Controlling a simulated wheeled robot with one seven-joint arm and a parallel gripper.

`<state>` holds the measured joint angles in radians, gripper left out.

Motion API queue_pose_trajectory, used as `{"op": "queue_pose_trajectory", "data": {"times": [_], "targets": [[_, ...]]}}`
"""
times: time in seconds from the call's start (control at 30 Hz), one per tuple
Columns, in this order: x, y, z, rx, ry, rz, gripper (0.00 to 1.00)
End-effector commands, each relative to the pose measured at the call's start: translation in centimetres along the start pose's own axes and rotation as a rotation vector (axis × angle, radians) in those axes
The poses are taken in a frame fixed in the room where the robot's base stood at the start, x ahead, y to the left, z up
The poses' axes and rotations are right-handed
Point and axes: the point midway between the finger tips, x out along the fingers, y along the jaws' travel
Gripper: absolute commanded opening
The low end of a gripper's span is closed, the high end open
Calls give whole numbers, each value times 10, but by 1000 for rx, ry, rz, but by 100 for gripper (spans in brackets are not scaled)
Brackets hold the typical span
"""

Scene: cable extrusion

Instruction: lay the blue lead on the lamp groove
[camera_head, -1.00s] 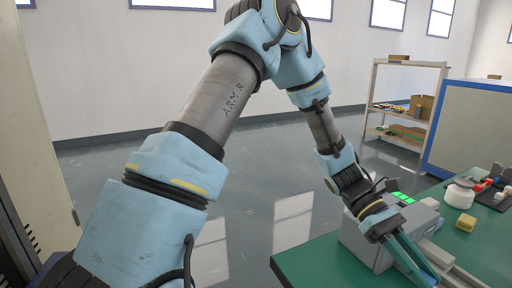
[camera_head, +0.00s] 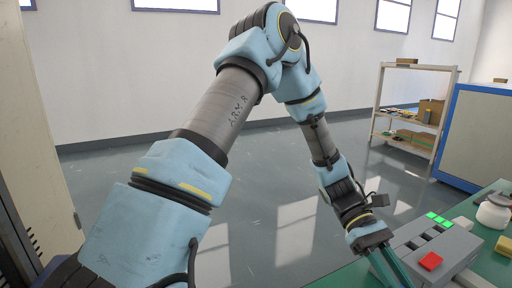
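My gripper (camera_head: 391,270) hangs at the bottom of the head view, left of the grey control box. Its green fingers point down and run out of the lower edge, so the tips and anything between them are hidden. No blue lead and no lamp groove can be made out in this view.
The grey box (camera_head: 462,243) with green lit buttons (camera_head: 438,219) and a red button (camera_head: 430,261) stands on the green table (camera_head: 345,275). A white round pot (camera_head: 492,214) and a yellow block (camera_head: 504,245) are to its right. A shelf (camera_head: 416,64) and blue cabinet (camera_head: 482,140) stand behind.

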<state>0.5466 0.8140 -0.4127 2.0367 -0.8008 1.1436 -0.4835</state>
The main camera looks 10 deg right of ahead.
Motion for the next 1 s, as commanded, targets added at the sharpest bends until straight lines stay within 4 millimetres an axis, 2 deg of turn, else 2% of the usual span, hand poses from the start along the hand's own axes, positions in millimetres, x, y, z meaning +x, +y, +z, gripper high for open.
{"op": "queue_pose_trajectory", "data": {"times": [0.27, 0.47, 0.67, 0.8, 1.0], "targets": [[-8, -48, -42, 67, -2, -167, 0], [-26, -105, -87, 152, -3, -376, 0], [-71, -182, -142, 284, -4, -696, 0], [-113, -231, -175, 386, -4, -940, 0], [-184, -284, -213, 536, -4, -1300, 0]]}}
